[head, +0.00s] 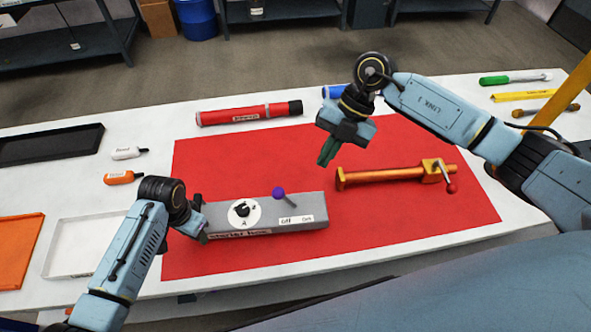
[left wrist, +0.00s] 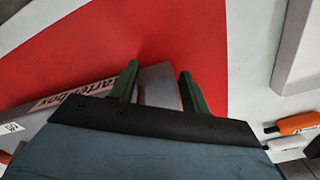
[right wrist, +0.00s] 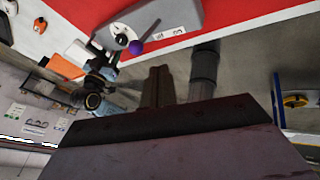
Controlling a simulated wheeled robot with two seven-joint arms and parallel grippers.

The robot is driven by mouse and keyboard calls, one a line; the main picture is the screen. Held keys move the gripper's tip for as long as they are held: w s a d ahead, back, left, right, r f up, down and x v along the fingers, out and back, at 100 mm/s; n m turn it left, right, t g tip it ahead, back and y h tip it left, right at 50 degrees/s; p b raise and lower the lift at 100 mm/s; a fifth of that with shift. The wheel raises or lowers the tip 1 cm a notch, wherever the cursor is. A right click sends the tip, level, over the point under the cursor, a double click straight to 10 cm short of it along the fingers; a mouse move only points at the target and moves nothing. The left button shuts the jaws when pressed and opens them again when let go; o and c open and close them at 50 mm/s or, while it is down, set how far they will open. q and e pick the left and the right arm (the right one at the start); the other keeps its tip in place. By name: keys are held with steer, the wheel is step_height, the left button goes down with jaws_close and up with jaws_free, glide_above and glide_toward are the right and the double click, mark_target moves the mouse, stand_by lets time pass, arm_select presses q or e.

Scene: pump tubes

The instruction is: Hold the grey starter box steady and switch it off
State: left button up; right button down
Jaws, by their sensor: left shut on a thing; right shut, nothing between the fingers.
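The grey starter box (head: 312,208) lies on the red mat, with a dial (head: 244,212) at its left part and a lever with a purple ball (head: 278,193) at its right part. The lever leans to the left, behind a white off/on label (head: 297,220). My left gripper (head: 203,226) is shut on the box's left end; in the left wrist view its fingers (left wrist: 158,75) stand on either side of the grey end. My right gripper (head: 326,158) is shut and empty, raised behind and right of the lever, apart from it. The right wrist view also shows the ball (right wrist: 135,47).
An orange clamp-like tool (head: 395,174) with a crank lies right of the box. A red pump tube (head: 250,113) lies behind the mat, with a blue tube (head: 333,91) near my right wrist. Trays and small bottles are at left. The mat before the lever is clear.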

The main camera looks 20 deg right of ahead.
arm_select(q)
steer(key=shift+s+f, duration=0.1)
arm_select(e)
steer(key=shift+v, duration=0.85)
arm_select(q)
steer(key=o, duration=1.5)
steer(key=shift+c, duration=0.2)
arm_select(e)
steer(key=shift+w, duration=0.1)
